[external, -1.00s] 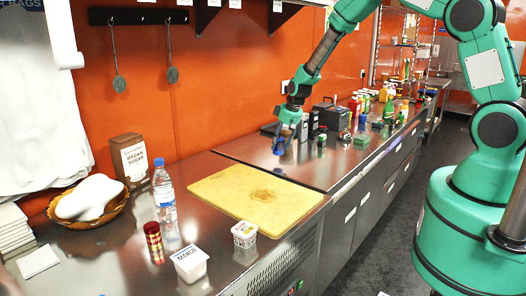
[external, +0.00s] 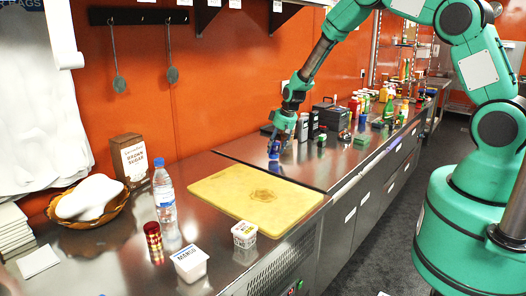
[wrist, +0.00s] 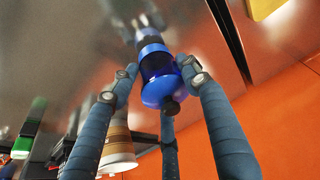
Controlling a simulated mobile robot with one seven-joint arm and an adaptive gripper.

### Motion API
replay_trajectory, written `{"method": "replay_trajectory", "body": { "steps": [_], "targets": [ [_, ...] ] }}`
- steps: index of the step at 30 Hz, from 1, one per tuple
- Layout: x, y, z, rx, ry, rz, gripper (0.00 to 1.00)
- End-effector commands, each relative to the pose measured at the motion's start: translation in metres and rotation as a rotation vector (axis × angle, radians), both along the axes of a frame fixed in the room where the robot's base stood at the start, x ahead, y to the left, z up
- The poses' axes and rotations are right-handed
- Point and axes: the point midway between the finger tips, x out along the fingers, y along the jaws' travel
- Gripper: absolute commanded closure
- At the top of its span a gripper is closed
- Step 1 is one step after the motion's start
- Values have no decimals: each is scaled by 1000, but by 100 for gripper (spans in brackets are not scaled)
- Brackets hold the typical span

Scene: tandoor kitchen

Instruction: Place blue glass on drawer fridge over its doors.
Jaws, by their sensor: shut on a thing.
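The blue glass (external: 273,155) is small and dark blue in the external view, at the tip of my gripper (external: 275,149). The wrist view shows the glass (wrist: 160,72) between the fingers of my gripper (wrist: 157,82), which is shut on it. The glass is at or just above the steel top of the drawer fridge (external: 325,165), behind the yellow board; I cannot tell whether it touches. A blue shape beyond the glass in the wrist view looks like its reflection in the steel. The fridge's labelled fronts (external: 345,215) face right.
A yellow cutting board (external: 225,190) lies just in front of the glass. Canisters (external: 302,130), a dark toaster-like box (external: 330,116) and several bottles stand behind it. A water bottle (external: 164,200) and two tubs stand on the near counter. Steel right of the glass is clear.

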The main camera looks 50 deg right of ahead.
Motion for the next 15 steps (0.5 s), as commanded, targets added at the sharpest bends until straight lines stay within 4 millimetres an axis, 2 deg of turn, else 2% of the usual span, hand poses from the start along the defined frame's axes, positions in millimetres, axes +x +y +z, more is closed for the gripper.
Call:
{"method": "replay_trajectory", "body": {
  "steps": [4,15],
  "targets": [
    [1,0,-8,0,-2,1,84],
    [1,0,-11,0,-2,1,84]
  ]
}}
